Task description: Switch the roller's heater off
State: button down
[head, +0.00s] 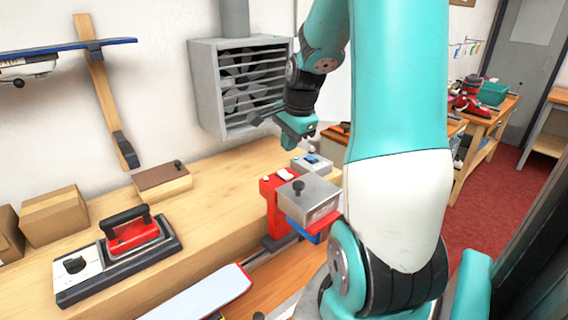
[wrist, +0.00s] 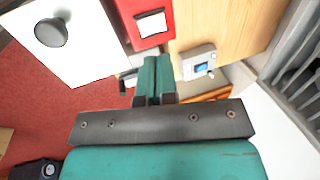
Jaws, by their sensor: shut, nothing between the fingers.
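A red machine (head: 270,190) with a grey metal box (head: 310,197) and black knob stands at the bench's front edge. It carries a white plate or switch (head: 285,174), also seen in the wrist view (wrist: 150,23). Behind it a small grey control box (head: 311,164) has a blue face and a pale lever; it shows in the wrist view (wrist: 199,64) right of my fingertips. I cannot tell which is the heater switch or read its position. My gripper (head: 311,146) is shut and empty, above and apart from the control box. Its teal fingers (wrist: 157,62) touch nothing visible.
A hot-press-like unit (head: 130,235) with a red block and a dial sits at left on the wooden bench (head: 215,190). Cardboard boxes (head: 55,215) stand beside it. A grey fan housing (head: 245,80) hangs on the wall close to my gripper.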

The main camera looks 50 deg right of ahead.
aim_at(286, 175)
jog(key=p+x, duration=0.1)
jog(key=x, duration=0.7)
jog(key=shift+p, duration=0.3)
jog(key=shift+w+p, duration=0.1)
jog(key=shift+p, duration=0.35)
jog(key=shift+f+g, duration=0.2)
jog(key=shift+g, duration=0.1)
jog(key=shift+a, duration=0.1)
jog(key=shift+s+a, duration=0.15)
jog(key=shift+s, duration=0.7)
jog(key=shift+r, duration=0.1)
